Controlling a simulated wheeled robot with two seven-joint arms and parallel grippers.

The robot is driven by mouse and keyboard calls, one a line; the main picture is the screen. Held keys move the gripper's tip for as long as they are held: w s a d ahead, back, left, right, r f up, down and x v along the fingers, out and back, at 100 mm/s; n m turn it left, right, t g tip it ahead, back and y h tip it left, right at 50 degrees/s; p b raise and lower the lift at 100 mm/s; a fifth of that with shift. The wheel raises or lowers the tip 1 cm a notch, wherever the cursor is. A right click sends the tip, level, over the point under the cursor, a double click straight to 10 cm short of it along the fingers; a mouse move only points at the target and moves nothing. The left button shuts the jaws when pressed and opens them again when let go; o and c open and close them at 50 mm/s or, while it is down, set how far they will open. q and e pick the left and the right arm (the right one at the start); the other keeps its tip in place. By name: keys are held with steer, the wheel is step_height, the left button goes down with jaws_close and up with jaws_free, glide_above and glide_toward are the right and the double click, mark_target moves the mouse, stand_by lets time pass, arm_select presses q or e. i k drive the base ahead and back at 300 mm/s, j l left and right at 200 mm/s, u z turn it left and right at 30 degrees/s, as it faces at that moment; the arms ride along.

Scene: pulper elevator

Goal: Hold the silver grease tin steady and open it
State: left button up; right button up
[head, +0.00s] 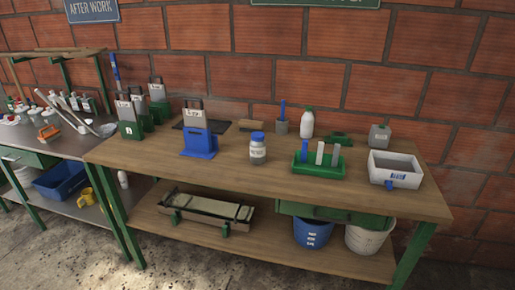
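A small grey, boxy container (379,136) with a lighter top stands upright at the back right of the wooden workbench (240,178), near the brick wall. It looks most like the silver grease tin, but it is too small to be sure. A small dark knob or spout shows on its top, and it looks closed. A greyish jar with a blue lid (258,150) and a label stands upright near the middle of the bench. Neither of my grippers is in view, and nothing is seen touching either container.
A white bin (395,168) sits in front of the grey container. A green rack (319,166), a white bottle with a green cap (307,123) and a blue holder (200,142) also stand on the bench. Its front left is clear. Buckets (313,233) stand on the lower shelf.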

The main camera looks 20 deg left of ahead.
mark_target(258, 149)
steer(key=i+j+z, duration=0.15)
steer(key=j+z, duration=0.15)
steer(key=i+j+z, duration=0.15)
steer(key=j+z, duration=0.5)
steer(key=i, duration=0.05)
